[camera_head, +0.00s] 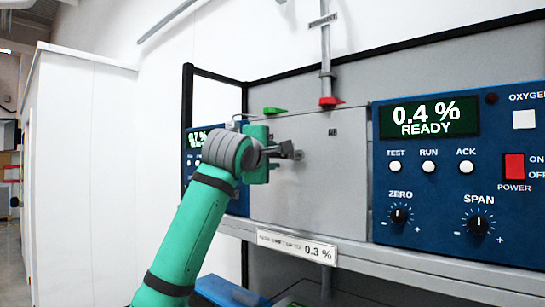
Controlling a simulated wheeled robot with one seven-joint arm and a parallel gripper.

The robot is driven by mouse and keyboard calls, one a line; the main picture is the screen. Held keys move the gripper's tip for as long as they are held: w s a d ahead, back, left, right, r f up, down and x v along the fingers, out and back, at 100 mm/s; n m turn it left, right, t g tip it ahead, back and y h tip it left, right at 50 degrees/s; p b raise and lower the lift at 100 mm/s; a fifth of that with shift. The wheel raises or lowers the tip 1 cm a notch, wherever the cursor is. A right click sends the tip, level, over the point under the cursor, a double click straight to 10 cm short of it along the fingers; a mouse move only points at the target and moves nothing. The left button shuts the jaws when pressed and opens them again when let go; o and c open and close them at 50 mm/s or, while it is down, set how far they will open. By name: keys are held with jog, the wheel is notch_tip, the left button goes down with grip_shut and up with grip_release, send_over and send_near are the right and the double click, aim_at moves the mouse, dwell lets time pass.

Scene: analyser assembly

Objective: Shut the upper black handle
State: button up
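My green arm reaches up from the bottom, and my gripper (287,150) is at its end, in front of the plain grey panel (310,205). The dark grey parts at the gripper's end are small and merge together, so I cannot tell finger from fitting, or whether they touch anything. No black handle can be made out clearly. One may be hidden behind my wrist or blend with the gripper. A green handle (275,110) lies level above my wrist. A red handle (332,102) sits on the vertical pipe to its right.
A blue analyser (440,180) reading 0.4 % READY stands on the right. Another blue analyser (195,160) is partly hidden behind my arm. A grey shelf (400,262) with a 0.3 % label (297,246) runs below the panel. A blue object (225,290) lies underneath.

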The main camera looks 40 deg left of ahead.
grip_shut()
jog(key=shift+f+n, duration=0.15)
jog(key=shift+n, duration=0.15)
jog(key=shift+f+n+g+h, duration=0.45)
jog(key=shift+n+g, duration=0.25)
jog(key=shift+n, duration=0.5)
jog(key=shift+s+d+f+n+g+h, duration=0.1)
jog(key=shift+d+f+n+g+h, duration=0.65)
jog(key=shift+n, duration=1)
jog(key=shift+d+f+n+g+h, duration=0.1)
jog(key=shift+d+f+n+h, duration=0.3)
jog(key=shift+n+h, duration=1.05)
jog(key=shift+s+d+f+n+g+h, duration=0.1)
jog(key=shift+d+f+n+g+h, duration=0.45)
jog(key=shift+n, duration=1.45)
jog(key=shift+d+r, duration=0.2)
jog(key=shift+d, duration=0.05)
